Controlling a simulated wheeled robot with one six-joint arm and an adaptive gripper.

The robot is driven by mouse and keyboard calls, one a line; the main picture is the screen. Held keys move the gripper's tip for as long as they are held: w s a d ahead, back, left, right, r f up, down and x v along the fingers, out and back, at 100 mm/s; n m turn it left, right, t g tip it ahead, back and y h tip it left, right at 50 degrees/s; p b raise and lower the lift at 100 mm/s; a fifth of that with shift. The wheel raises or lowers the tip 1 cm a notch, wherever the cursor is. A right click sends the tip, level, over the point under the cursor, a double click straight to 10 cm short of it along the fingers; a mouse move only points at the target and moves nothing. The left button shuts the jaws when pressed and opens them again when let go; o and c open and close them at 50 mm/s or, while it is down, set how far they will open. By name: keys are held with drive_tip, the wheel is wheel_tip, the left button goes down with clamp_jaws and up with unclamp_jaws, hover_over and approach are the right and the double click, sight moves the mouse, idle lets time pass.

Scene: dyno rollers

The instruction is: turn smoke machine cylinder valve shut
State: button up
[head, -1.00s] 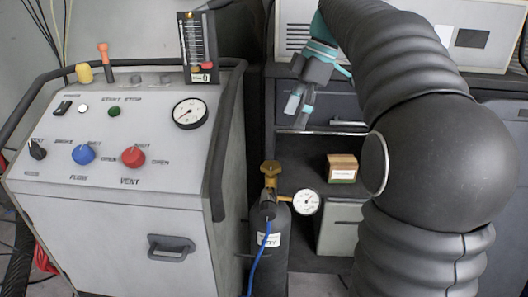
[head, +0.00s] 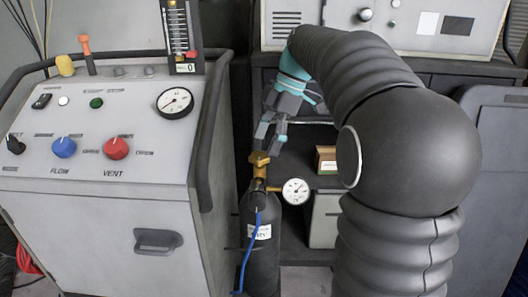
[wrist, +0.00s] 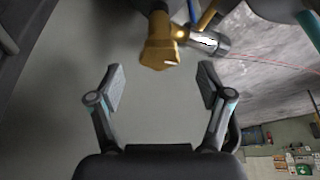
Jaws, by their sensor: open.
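The smoke machine cylinder (head: 263,240) is black and stands upright to the right of the grey machine, with a blue hose running down it. Its brass valve (head: 259,163) sits on top; the valve also shows in the wrist view (wrist: 160,52). A round white gauge (head: 296,191) sticks out to the right of the valve. My gripper (head: 270,142) is just above the valve in the head view. In the wrist view my gripper (wrist: 160,88) is open and empty, and the brass knob lies ahead of the gap between its fingertips, apparently apart from them.
The smoke machine (head: 105,180) with knobs and a dial stands close on the left. Behind my arm is a dark cabinet holding a small cardboard box (head: 327,159). A grey instrument unit (head: 390,22) stands on top of the cabinet.

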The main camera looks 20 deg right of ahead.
sight(259, 160)
drive_tip(key=shift+x, duration=1.25)
drive_tip(key=shift+c, duration=0.2)
drive_tip(key=c, duration=1.1)
